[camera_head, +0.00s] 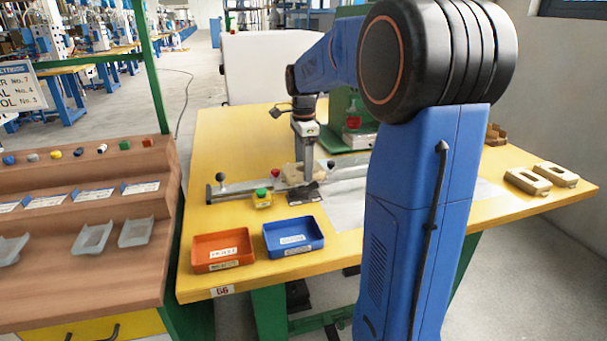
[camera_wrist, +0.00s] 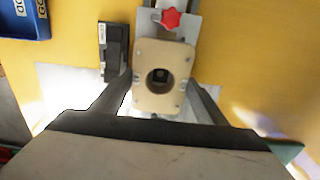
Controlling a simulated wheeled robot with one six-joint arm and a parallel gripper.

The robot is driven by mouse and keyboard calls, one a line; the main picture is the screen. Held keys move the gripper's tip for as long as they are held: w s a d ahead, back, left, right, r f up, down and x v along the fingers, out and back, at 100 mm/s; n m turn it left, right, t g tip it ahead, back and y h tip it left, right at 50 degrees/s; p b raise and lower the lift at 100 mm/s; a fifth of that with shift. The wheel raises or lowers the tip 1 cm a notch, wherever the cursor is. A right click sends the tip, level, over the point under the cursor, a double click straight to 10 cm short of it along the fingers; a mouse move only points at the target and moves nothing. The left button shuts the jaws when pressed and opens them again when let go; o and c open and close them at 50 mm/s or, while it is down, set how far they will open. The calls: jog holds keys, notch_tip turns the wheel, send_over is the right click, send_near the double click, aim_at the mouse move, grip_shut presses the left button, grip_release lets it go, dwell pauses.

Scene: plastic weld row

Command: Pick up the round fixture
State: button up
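The beige fixture with a round hole (camera_wrist: 150,102) lies below my gripper in the wrist view, on a grey metal rail. In the head view it is a small tan block (camera_head: 291,172) on the yellow table, partly hidden by my gripper (camera_head: 309,178). In the wrist view my gripper (camera_wrist: 161,88) has its two fingers apart, one on each side of the fixture. The gripper is open. I cannot tell whether the fingers touch the fixture.
A black block (camera_wrist: 114,48) lies just left of the fixture. A red star knob (camera_wrist: 171,18) sits beyond it. Orange (camera_head: 222,265) and blue (camera_head: 294,247) trays stand at the table's front. Two beige pieces with oblong holes (camera_head: 528,181) lie at the right.

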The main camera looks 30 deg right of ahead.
jog(key=c, duration=0.3)
jog(key=shift+r, duration=0.1)
notch_tip(320, 180, up, 15)
dwell(1.1)
jog(key=shift+a, duration=0.1)
dwell(0.5)
